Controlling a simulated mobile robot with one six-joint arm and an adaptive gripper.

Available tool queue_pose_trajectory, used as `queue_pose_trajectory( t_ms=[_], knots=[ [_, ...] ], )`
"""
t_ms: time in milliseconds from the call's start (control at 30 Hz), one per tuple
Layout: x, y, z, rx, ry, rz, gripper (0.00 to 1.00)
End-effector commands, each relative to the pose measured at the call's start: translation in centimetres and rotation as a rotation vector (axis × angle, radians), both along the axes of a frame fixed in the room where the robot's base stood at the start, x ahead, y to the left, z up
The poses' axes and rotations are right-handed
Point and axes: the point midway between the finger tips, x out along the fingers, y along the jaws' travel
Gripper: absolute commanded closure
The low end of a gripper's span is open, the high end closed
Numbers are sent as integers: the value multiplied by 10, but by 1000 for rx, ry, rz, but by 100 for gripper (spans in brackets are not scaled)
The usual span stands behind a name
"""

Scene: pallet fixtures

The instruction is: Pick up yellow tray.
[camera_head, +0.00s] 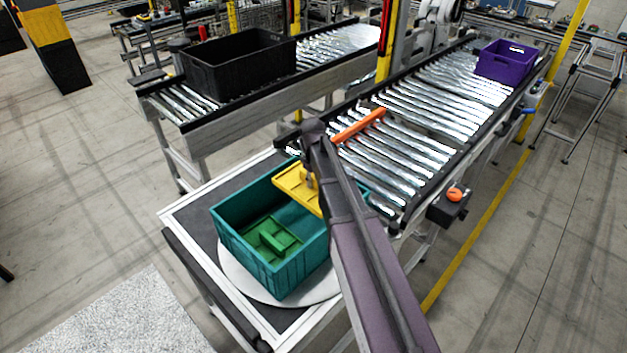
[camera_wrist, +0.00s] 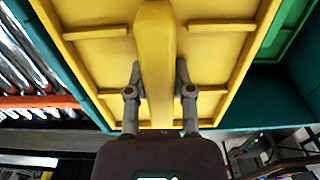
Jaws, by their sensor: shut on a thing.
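The yellow tray (camera_head: 297,187) is at the back right part of a teal crate (camera_head: 290,267), near the height of its rim in the head view. In the wrist view the yellow tray (camera_wrist: 205,60) fills the middle, with a raised central ridge. My gripper (camera_wrist: 160,85) is shut on that ridge, one finger on each side. In the head view my gripper (camera_head: 309,182) is partly hidden behind my arm. A green tray (camera_head: 272,240) with a raised block lies inside the crate at the front. I cannot tell whether the yellow tray touches the crate.
The crate stands on a round light plate (camera_head: 240,280) on a dark-topped table. A roller conveyor (camera_head: 390,150) with an orange bar (camera_head: 358,126) lies behind. A black crate (camera_head: 240,65) and a purple crate (camera_head: 507,62) sit on conveyors further back.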

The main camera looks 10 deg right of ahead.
Motion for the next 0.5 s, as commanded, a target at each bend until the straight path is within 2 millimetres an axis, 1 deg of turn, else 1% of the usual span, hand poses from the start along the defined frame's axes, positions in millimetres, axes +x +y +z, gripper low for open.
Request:
queue_pose_trajectory(
  t_ms=[33, 200, 500],
  knots=[
    [0, 0, 10, 0, 0, 0, 100],
    [0, 0, 22, 0, 0, 0, 100],
    [0, 0, 31, 0, 0, 0, 100]
  ],
)
